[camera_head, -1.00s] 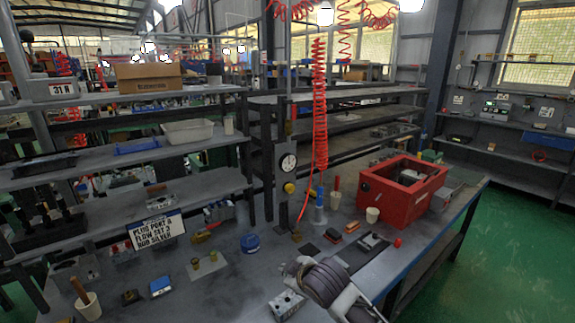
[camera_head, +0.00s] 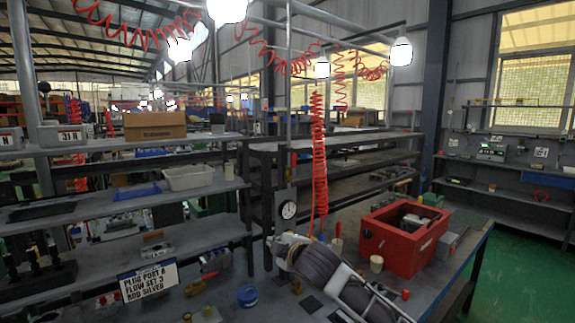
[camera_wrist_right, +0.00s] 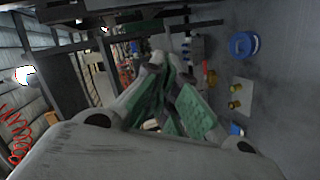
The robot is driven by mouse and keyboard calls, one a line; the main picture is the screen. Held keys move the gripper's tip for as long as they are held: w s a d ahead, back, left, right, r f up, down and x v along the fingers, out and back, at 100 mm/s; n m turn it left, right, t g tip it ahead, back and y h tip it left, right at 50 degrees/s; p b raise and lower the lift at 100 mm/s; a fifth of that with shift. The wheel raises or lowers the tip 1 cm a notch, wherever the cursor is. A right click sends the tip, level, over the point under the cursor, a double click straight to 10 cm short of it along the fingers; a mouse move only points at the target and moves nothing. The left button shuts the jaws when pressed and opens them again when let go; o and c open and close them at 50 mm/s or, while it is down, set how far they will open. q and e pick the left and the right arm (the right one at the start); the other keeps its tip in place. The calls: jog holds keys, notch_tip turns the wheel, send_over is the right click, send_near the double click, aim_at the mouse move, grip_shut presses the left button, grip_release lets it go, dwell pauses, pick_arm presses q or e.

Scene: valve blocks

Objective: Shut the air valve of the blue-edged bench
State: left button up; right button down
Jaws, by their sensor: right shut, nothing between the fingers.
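The blue-edged bench (camera_head: 466,259) fills the lower part of the head view. A grey post with a round white dial gauge (camera_head: 288,210) stands at its back. The yellow knob seen below the gauge earlier is now hidden behind my right gripper. My right gripper (camera_head: 279,244) is in front of the post, just below the gauge. I cannot tell whether it touches anything there. In the right wrist view my gripper (camera_wrist_right: 168,68) has its green-padded fingers together, with nothing between them. My left gripper is not in view.
A red coiled hose (camera_head: 319,160) hangs beside the post. A red box (camera_head: 398,238) and a cream cup (camera_head: 376,263) stand to the right. A blue roll (camera_head: 247,295) and a lettered sign (camera_head: 147,280) are to the left. Shelves (camera_head: 205,238) rise behind.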

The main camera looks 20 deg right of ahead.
aim_at(294, 166)
jog(key=w+d+r+n+t, duration=0.2)
jog(key=d+r, duration=0.1)
jog(key=r, duration=0.7)
jog(key=w+d+r+n+t, duration=0.2)
jog(key=w+r, duration=0.1)
jog(key=r, duration=0.7)
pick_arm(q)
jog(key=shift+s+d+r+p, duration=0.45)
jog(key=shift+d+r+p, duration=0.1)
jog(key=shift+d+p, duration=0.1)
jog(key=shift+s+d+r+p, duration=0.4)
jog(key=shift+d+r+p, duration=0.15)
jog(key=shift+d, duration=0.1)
pick_arm(e)
jog(key=w+d, duration=0.2)
jog(key=w, duration=0.9)
jog(key=shift+d, duration=0.4)
